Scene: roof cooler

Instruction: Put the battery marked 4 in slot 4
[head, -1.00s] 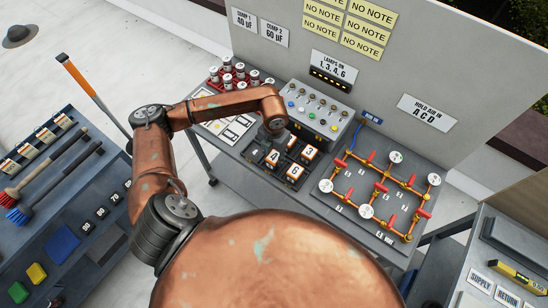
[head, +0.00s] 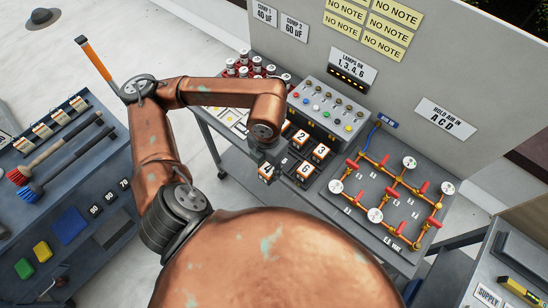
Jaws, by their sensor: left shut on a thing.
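My left gripper (head: 263,150) reaches down from above at the front left of a dark battery tray (head: 285,177). It is shut on the battery marked 4 (head: 266,171), an orange block with a white numbered top. The battery is at the tray's near left edge; I cannot tell whether it touches the tray. Batteries marked 2 (head: 301,136), 3 (head: 320,151) and 6 (head: 304,170) sit in the tray. A dark spot marked 5 (head: 284,161) shows between 4 and 6. Slot 4 cannot be made out. My right gripper is not in view.
Behind the tray stands a grey box with coloured buttons (head: 325,108). Red capacitors (head: 243,68) stand at the back left. An orange pipe board with white gauges (head: 385,195) lies to the right. A blue-grey tool bench (head: 65,200) is at far left.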

